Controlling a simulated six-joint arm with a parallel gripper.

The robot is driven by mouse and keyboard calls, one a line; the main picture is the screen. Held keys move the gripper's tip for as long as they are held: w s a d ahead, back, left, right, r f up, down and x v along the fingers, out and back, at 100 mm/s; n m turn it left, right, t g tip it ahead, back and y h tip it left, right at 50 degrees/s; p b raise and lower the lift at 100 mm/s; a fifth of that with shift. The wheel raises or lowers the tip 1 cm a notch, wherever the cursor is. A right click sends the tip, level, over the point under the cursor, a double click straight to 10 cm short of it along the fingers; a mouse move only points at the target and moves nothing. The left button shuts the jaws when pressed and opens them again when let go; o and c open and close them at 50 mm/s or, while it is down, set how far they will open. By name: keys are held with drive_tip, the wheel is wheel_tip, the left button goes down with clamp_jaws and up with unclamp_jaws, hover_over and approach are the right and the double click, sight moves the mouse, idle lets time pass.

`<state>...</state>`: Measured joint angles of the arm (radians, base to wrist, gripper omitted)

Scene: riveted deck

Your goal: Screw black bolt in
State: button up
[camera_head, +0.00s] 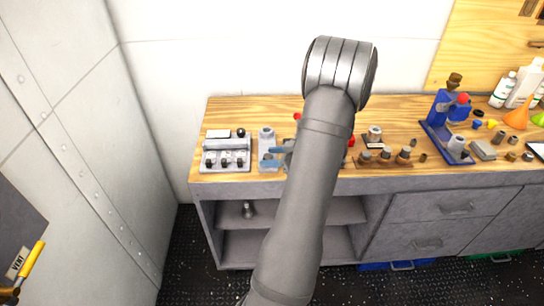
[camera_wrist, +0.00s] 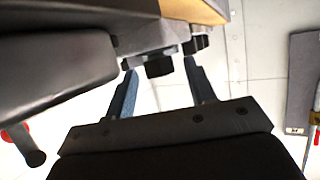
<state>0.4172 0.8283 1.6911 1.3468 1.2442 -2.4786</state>
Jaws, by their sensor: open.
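In the wrist view, my gripper (camera_wrist: 160,76) has two blue fingers spread apart, with a dark round bolt-like piece (camera_wrist: 158,66), which looks like the black bolt, between their tips. It projects from a grey part (camera_wrist: 147,40), and I cannot tell how deep it sits. The fingers look clear of it. In the head view, my gripper (camera_head: 281,150) shows as a bit of blue beside a grey block (camera_head: 266,147) near the bench's front edge. My arm hides much of that area, and the bolt cannot be made out there.
A grey fixture (camera_head: 226,146) with several black knobs stands left on the wooden bench (camera_head: 384,183). Small cylindrical parts (camera_head: 384,157), a blue stand (camera_head: 445,120) and bottles (camera_head: 517,88) stand to the right.

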drive_tip(key=shift+a, duration=0.1)
drive_tip(key=c, duration=1)
drive_tip(key=shift+m+t, duration=0.4)
drive_tip(key=shift+t, duration=0.1)
drive_tip(key=m+t+h, duration=0.4)
drive_tip(key=m, duration=0.1)
drive_tip(key=shift+s+a+h, duration=0.3)
drive_tip(key=m+t+h, duration=0.2)
drive_tip(key=m+h, duration=0.1)
drive_tip(key=shift+s+a, duration=0.1)
drive_tip(key=shift+a, duration=0.1)
drive_tip(key=shift+m+t+h, duration=0.3)
drive_tip(key=shift+m+h, duration=0.9)
drive_tip(key=o, duration=1)
